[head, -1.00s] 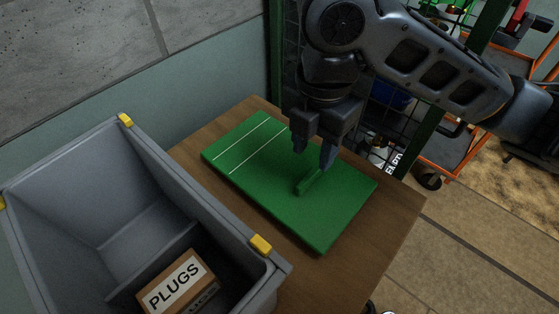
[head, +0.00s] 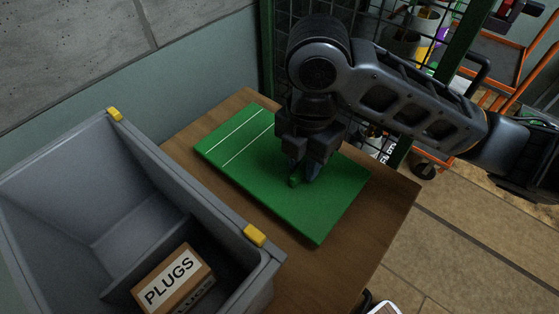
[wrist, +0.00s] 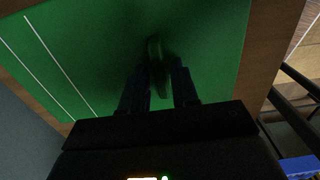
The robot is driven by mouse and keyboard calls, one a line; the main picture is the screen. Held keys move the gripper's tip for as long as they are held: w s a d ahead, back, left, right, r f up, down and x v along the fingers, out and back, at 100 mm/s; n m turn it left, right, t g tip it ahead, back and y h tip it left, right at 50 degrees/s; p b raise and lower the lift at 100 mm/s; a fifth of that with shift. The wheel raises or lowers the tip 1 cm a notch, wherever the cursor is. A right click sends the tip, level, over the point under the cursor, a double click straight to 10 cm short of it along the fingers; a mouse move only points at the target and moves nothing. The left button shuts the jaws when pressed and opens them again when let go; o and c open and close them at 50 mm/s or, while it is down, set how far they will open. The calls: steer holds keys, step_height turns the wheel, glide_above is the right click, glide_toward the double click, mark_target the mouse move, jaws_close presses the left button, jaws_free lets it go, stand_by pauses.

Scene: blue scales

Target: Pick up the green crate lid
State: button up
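The green crate lid (head: 335,205) lies flat on a wooden table, with two white lines across its far left part. It also fills much of the wrist view (wrist: 90,50). A raised green handle (head: 294,181) stands on the lid, mostly hidden by my gripper in the head view. My gripper (head: 304,173) points down at the lid's middle. In the wrist view its two dark fingers (wrist: 160,82) stand apart on either side of the handle (wrist: 154,48), with dark gaps seeming to show beside it. The lid rests on the table.
A grey open bin (head: 60,170) with yellow corner clips stands at the left, holding a cardboard box (head: 172,279) labelled PLUGS. A wall is behind. A green-framed mesh rack (head: 268,60) and an orange cart (head: 480,90) stand beyond the table (head: 392,190).

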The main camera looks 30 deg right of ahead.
jaws_close()
stand_by(1.1)
